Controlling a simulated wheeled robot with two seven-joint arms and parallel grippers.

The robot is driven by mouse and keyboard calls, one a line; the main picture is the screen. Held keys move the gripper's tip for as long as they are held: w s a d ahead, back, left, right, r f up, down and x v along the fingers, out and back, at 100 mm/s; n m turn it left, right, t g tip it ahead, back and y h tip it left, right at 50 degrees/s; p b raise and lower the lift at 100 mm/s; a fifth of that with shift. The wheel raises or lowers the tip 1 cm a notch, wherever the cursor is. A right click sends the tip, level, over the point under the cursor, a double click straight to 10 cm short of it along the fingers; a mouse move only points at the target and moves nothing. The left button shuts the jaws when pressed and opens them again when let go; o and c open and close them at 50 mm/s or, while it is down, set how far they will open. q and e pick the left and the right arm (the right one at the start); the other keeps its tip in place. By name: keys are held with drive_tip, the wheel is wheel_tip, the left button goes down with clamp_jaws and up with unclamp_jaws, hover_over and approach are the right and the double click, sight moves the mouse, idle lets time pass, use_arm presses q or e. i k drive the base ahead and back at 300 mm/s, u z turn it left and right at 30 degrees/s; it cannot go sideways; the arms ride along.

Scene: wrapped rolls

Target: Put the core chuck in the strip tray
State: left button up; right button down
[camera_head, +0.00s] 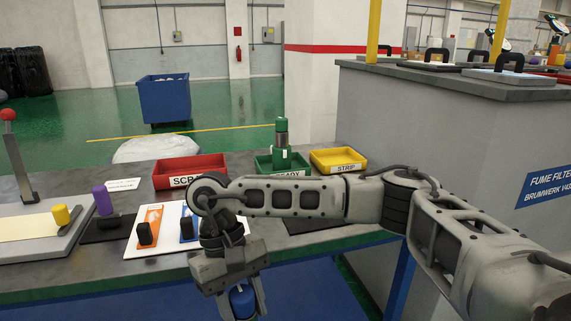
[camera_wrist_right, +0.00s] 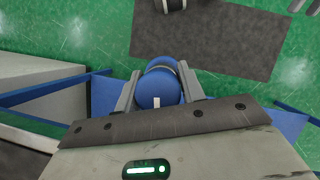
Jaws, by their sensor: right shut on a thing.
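My right gripper (camera_head: 243,296) hangs in front of the table's front edge, pointing down. It is shut on a blue rounded piece with a grey metal part, which I take to be the core chuck (camera_head: 242,303). The right wrist view shows this blue core chuck (camera_wrist_right: 157,90) between the two fingers (camera_wrist_right: 160,92). The yellow strip tray (camera_head: 338,161), labelled STRIP, stands at the table's back right and looks empty. My right arm crosses in front of the table below it. My left gripper is in neither view.
A red scrap tray (camera_head: 189,172) and a green tray (camera_head: 264,163) holding a green-and-metal piece (camera_head: 282,138) stand left of the strip tray. A white board (camera_head: 150,246) with dark-handled pieces lies at the front. A grey cabinet (camera_head: 440,130) rises behind on the right.

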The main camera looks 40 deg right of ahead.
sight(337, 160)
drive_tip(key=u, duration=1.6)
drive_tip(key=k, duration=1)
drive_tip(key=z, duration=1.75)
